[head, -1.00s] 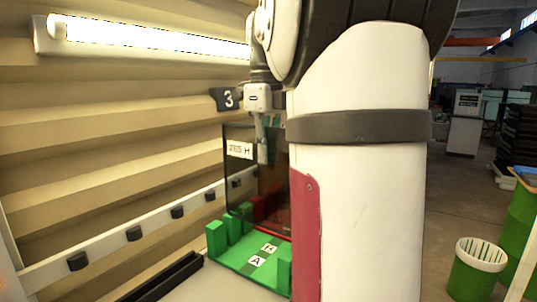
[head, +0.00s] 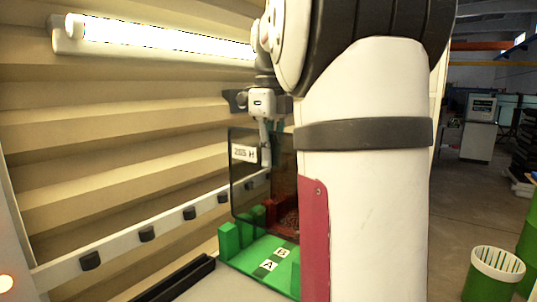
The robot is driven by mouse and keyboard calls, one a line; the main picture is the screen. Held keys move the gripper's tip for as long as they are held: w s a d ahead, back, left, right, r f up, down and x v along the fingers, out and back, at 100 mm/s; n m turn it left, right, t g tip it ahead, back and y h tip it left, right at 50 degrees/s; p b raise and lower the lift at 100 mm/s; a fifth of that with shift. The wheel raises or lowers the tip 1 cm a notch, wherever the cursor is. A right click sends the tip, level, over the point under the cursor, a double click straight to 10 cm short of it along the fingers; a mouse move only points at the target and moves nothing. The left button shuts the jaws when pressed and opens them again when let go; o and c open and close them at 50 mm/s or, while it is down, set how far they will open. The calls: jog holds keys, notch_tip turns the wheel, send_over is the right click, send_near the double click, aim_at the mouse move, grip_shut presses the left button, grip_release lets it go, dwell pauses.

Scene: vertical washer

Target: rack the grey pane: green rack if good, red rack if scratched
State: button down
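The grey pane (head: 246,189) is a dark see-through sheet with a white label reading something like "265 H". It hangs upright in the head view. My gripper (head: 265,148) is at its upper part, one finger lying over its face, and appears shut on it; the other finger is hidden. The green rack (head: 251,259) stands below and in front, with upright posts and labels A and B. The red rack (head: 286,214) shows partly through and behind the pane. Whether the pane's lower edge touches a rack, I cannot tell. No scratch can be made out at this size.
My arm covers the middle right and hides the racks' right side. A rail with black pads (head: 147,233) runs along the ribbed wall at left, with a lamp (head: 155,36) above. A black bar (head: 180,280) lies left of the green rack. A green-and-white bin (head: 495,272) stands at right.

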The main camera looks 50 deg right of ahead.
aim_at(269, 196)
notch_tip(269, 196, down, 8)
jog(key=b, duration=0.4)
jog(key=shift+r+b, duration=0.25)
jog(key=shift+b, duration=0.05)
dwell(1.3)
jog(key=shift+f+b, duration=0.6)
jog(key=shift+f, duration=0.4)
dwell(1.7)
jog(key=c, duration=1.7)
grip_release()
notch_tip(269, 196, up, 12)
jog(key=shift+d, duration=0.1)
